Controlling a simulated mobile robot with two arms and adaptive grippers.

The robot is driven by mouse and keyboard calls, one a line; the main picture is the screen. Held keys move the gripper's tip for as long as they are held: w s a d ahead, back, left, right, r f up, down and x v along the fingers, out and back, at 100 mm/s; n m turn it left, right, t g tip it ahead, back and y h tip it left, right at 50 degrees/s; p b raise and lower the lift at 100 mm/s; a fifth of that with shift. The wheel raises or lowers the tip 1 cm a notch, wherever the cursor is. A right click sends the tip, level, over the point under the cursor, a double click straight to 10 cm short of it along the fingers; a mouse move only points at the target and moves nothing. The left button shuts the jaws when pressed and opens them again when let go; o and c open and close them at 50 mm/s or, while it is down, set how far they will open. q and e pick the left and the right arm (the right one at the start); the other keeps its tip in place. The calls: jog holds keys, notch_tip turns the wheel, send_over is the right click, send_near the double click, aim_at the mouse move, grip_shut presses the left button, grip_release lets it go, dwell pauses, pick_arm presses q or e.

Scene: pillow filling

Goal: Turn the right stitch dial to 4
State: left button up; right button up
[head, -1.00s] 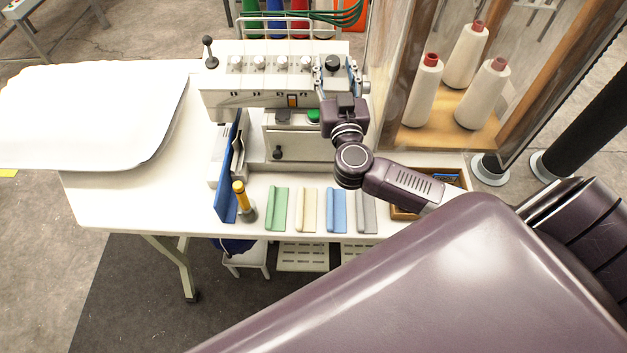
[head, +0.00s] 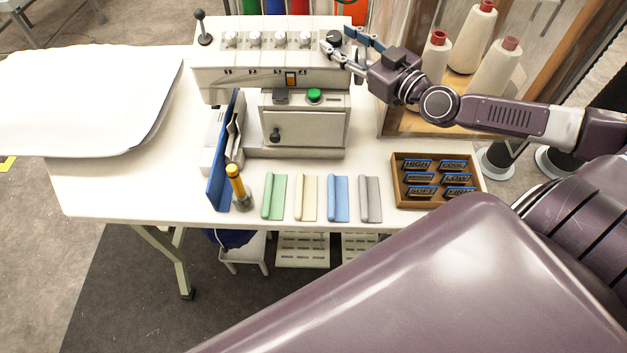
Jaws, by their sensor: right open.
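The white sewing machine (head: 210,76) stands at the back of the white table. The dial's number marks are too small to read. My right gripper (head: 338,40) reaches in from the right, with its two fingers open at the black dial, one on the near side and one on the far side. I cannot tell whether they touch it. My left gripper is not in view.
A wooden tray of labelled blue-edged tags (head: 395,187) sits at the table's front right. A wood-framed case with thread cones (head: 490,70) stands right. A white pillow (head: 90,100) lies left.

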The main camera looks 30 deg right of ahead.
jog(key=shift+s+d+p, duration=0.15)
jog(key=shift+s+p, duration=0.1)
jog(key=shift+p, duration=0.3)
jog(key=shift+s+d+p, duration=0.2)
jog(key=shift+s+p, duration=0.2)
jog(key=shift+s, duration=0.15)
jog(key=shift+s+a+r+p, duration=0.1)
jog(key=shift+s+r+p, duration=0.05)
jog(key=shift+s+p, duration=0.5)
jog(key=s+p, duration=0.5)
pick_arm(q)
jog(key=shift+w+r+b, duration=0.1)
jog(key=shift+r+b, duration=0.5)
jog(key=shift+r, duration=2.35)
pick_arm(e)
jog(key=s+a+f+n+g+y, duration=0.1)
jog(key=s+a+f+g+y, duration=0.1)
jog(key=s+a+f+g, duration=0.2)
jog(key=s+a+f+n+g+y, duration=0.2)
jog(key=s+a+f+g, duration=0.2)
jog(key=s+a+f, duration=0.5)
jog(key=shift+a+f, duration=2.25)
jog(key=shift+a, duration=1.15)
jog(key=shift+s, duration=0.1)
